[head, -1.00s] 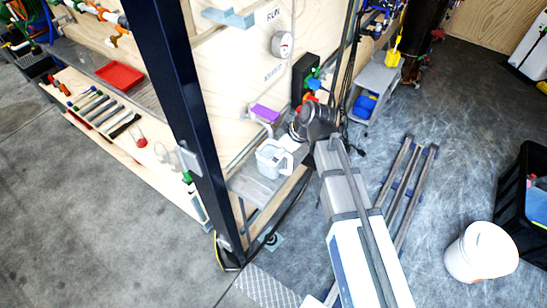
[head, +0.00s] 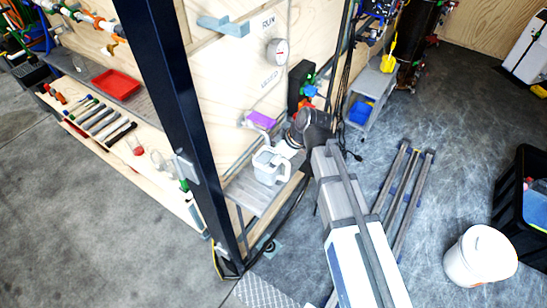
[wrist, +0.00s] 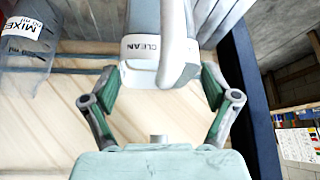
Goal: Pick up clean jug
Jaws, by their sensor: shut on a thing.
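The clean jug (head: 266,170) is a pale grey-white jug with a handle, upright at the small grey shelf (head: 246,197) in the head view. I cannot tell if its base touches the shelf. In the wrist view the jug (wrist: 143,46) carries a CLEAN label, and its white handle points toward my gripper. My gripper (wrist: 160,80) has a finger on each side of the jug's handle side and is shut on it. In the head view my gripper (head: 288,150) meets the jug from the right, and its fingertips are hard to make out.
A clear container labelled MIXED (wrist: 28,42) stands left of the jug in the wrist view. A dark post (head: 165,110) rises left of the shelf. A purple block (head: 261,118) sits on the plywood panel behind. A white bucket (head: 480,256) stands on the floor at right.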

